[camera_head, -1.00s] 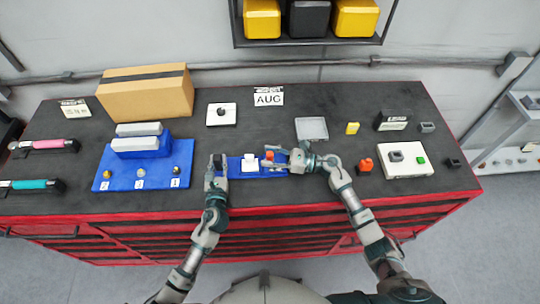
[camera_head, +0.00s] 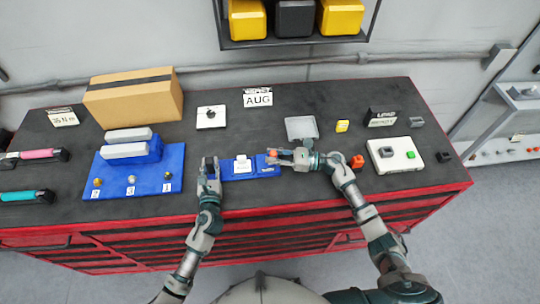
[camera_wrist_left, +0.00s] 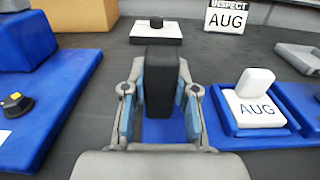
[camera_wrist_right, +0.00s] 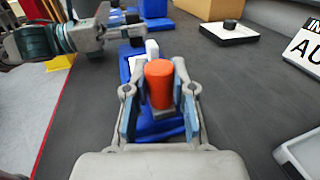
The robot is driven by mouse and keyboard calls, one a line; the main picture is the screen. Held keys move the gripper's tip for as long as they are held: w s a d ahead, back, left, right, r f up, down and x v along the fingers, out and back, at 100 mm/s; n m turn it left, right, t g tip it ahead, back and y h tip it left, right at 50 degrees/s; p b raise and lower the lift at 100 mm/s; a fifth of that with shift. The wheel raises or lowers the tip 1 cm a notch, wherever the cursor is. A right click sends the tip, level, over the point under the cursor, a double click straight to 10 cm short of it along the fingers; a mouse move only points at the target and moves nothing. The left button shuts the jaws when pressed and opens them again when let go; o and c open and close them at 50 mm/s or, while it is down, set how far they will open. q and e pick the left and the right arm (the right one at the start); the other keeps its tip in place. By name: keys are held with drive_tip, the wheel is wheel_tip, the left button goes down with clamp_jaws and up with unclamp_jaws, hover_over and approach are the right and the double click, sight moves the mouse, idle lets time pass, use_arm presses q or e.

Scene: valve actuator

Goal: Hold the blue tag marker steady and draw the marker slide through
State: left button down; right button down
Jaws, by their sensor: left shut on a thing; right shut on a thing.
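The blue tag marker (camera_head: 265,172) lies near the bench's front edge. A white stamp piece (camera_head: 241,166) sits on it, above a white AUG label (camera_wrist_left: 255,110). My left gripper (camera_head: 209,165) is shut on the upright black block (camera_wrist_left: 160,85) at the marker's left end. My right gripper (camera_head: 273,156) is shut on the orange knob (camera_wrist_right: 159,84) of the marker slide, over the marker's right part. The knob also shows in the head view (camera_head: 272,152). The fingers hide the slide's underside.
An INSPECT AUG sign (camera_head: 258,97) stands behind the marker, with a grey tray (camera_head: 301,129) behind right. A blue stand with white bars (camera_head: 132,178) is on the left.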

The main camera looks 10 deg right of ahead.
sight(274, 152)
drive_tip(key=c, duration=0.9)
unclamp_jaws()
drive_tip(key=shift+c, duration=0.2)
wheel_tip(274, 152, up, 10)
drive_tip(key=shift+w+f, duration=0.1)
use_arm(q)
drive_tip(key=c, duration=0.8)
unclamp_jaws()
